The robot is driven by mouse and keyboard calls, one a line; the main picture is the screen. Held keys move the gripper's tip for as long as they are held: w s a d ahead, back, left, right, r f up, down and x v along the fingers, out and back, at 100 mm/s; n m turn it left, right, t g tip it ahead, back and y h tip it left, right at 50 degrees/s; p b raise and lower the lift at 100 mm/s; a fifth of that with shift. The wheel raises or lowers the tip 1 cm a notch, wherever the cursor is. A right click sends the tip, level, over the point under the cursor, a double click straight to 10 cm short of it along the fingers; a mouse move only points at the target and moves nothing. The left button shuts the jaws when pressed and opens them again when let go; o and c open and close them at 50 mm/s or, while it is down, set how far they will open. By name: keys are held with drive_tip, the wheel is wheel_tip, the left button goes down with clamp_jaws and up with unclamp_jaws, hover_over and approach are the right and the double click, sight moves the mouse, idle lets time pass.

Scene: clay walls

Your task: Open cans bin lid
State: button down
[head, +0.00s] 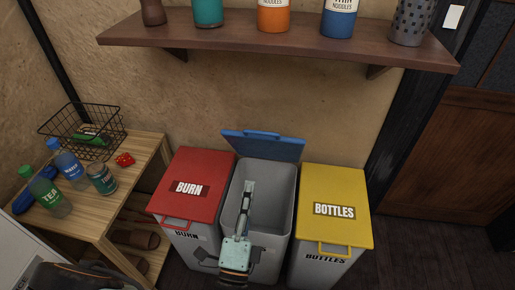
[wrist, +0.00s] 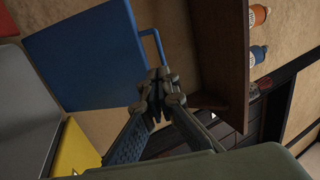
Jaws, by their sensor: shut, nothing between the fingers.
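The middle grey bin (head: 270,205) stands between the red and yellow bins. Its blue lid (head: 264,146) is swung up and back, leaning toward the wall, so the inside of the bin shows. Any label on its front is hidden behind my arm. My gripper (head: 249,186) is shut and empty, over the open bin in front of the raised lid. In the wrist view the blue lid (wrist: 85,52) with its loop handle (wrist: 153,42) is beside my shut fingers (wrist: 158,85); I cannot tell whether they touch.
The red BURN bin (head: 188,186) and yellow BOTTLES bin (head: 333,205) stand on either side, lids closed. A wooden shelf (head: 280,39) with several containers hangs above. At left, a wooden stand (head: 100,212) holds bottles, a can and a wire basket (head: 83,128). Floor at right is clear.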

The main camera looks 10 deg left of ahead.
approach(259, 136)
drive_tip(key=w+r, duration=0.4)
drive_tip(key=r, duration=0.1)
drive_tip(key=shift+w+d+r+b, duration=0.1)
drive_tip(key=shift+d+b, duration=0.15)
drive_tip(key=shift+b, duration=0.2)
drive_tip(key=r+p, duration=0.1)
drive_tip(key=w+p, duration=0.1)
drive_tip(key=p, duration=0.1)
drive_tip(key=shift+w+r+g, duration=0.25)
drive_tip(key=shift+r+g, duration=0.05)
drive_tip(key=shift+r, duration=0.05)
drive_tip(key=shift+g, duration=0.7)
drive_tip(key=w+r+p, duration=0.1)
drive_tip(key=w+p, duration=0.1)
drive_tip(key=p, duration=0.1)
drive_tip(key=w+r+p, duration=0.1)
drive_tip(key=w+p, duration=0.1)
drive_tip(key=p, duration=0.1)
drive_tip(key=shift+r+p, duration=0.15)
drive_tip(key=shift+p, duration=0.15)
drive_tip(key=w+r+g+p, duration=0.2)
drive_tip(key=w+p, duration=0.5)
drive_tip(key=p, duration=0.1)
drive_tip(key=shift+g, duration=0.3)
drive_tip(key=shift+r, duration=0.1)
